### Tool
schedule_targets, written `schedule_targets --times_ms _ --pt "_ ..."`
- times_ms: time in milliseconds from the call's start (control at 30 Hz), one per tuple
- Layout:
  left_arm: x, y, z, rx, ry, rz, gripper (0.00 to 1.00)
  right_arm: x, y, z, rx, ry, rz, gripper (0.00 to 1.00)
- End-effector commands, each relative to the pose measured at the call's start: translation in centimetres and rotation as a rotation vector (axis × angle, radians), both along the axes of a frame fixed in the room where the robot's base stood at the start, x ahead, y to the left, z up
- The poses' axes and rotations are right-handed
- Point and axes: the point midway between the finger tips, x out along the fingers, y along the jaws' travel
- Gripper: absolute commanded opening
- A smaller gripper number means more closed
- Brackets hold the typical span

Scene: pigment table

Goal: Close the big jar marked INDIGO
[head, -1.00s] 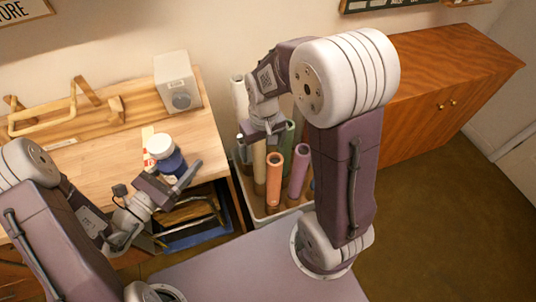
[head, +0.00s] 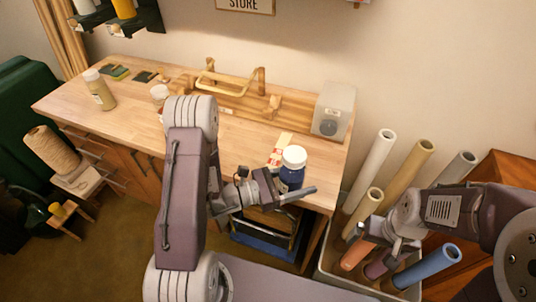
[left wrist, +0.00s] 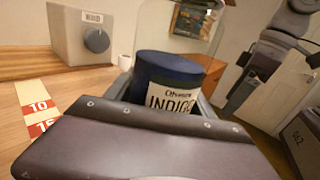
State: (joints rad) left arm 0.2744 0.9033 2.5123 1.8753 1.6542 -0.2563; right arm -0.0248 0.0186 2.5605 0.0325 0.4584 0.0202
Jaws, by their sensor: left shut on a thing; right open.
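The big blue jar (head: 291,177) stands near the right end of the wooden table. It has a white top (head: 293,157) in the head view; I cannot tell whether that is a seated lid. In the left wrist view the dark blue jar (left wrist: 168,72) carries a label reading INDIGO, with a pale, clear shape above it; its upper end is out of frame. My left gripper (head: 289,189) is shut on the jar's body. My right gripper (head: 391,246) is open and empty, off the table's right side above the bin of tubes.
A grey box with a dial (head: 333,110) stands behind the jar. A red and white strip (head: 279,150) lies beside it. A beige jar (head: 99,90) and a small pale cup (head: 159,94) stand further left. Upright tubes (head: 369,168) fill the bin on the right.

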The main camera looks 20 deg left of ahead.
Motion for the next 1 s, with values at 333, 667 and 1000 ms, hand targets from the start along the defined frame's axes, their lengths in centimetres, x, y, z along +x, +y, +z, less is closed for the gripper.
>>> schedule_targets --times_ms 333,667,1000 --pt "8.8 6.8 1.7 0.002 -0.016 0.288 0.0 0.0 0.0 -1.7 0.0 0.0 0.0 0.98" --pt "14.9 15.0 7.9 0.0 -0.012 0.605 0.0 0.0 0.0 -2.9 0.0 0.0 0.0 0.98" --pt "15.3 16.0 8.9 0.001 -0.006 0.643 0.0 0.0 0.0 -2.9 0.0 0.0 0.0 0.98"
